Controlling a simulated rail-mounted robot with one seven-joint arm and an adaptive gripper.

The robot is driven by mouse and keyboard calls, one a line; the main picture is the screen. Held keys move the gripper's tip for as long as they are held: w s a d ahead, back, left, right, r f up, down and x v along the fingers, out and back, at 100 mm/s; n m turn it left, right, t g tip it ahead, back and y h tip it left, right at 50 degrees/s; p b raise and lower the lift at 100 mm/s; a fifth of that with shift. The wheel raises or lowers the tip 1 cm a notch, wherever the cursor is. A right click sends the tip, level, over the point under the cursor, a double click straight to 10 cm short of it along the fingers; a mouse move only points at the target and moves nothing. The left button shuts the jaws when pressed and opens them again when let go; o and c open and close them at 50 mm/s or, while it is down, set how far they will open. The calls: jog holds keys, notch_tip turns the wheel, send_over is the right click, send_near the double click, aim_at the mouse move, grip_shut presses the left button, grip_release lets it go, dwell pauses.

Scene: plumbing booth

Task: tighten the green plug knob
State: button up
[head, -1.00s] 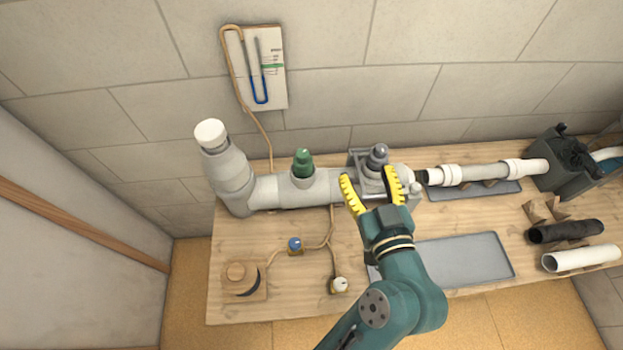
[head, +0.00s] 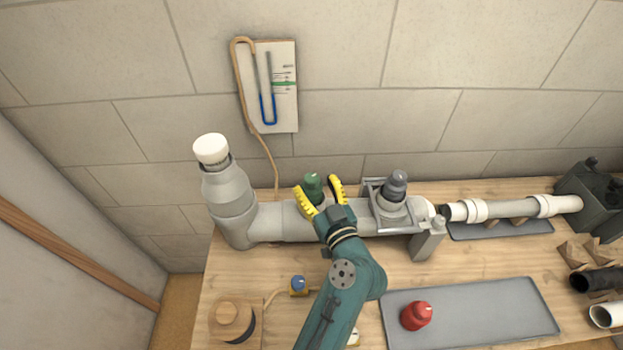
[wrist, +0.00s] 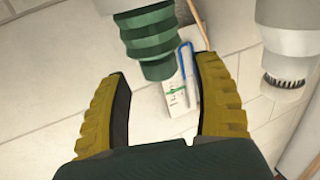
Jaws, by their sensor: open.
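The green plug knob (head: 313,186) stands on the grey pipe (head: 283,222), left of the middle of the head view. In the wrist view the ribbed green knob (wrist: 148,38) shows at the top, just beyond and between the yellow fingers. My gripper (head: 321,190) is open, with one yellow finger on each side of the knob in the head view. In the wrist view the fingers (wrist: 163,75) are spread and a gap shows between them and the knob. I cannot tell whether either finger touches it.
A grey knob (head: 396,183) in a metal bracket stands to the right on the pipe. A red plug (head: 416,315) lies on the grey tray (head: 480,305). A white-capped pipe (head: 211,150) rises at left. A manometer board (head: 277,86) hangs on the wall.

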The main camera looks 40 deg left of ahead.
jog(key=shift+x, duration=1.45)
jog(key=shift+c, duration=0.3)
grip_shut()
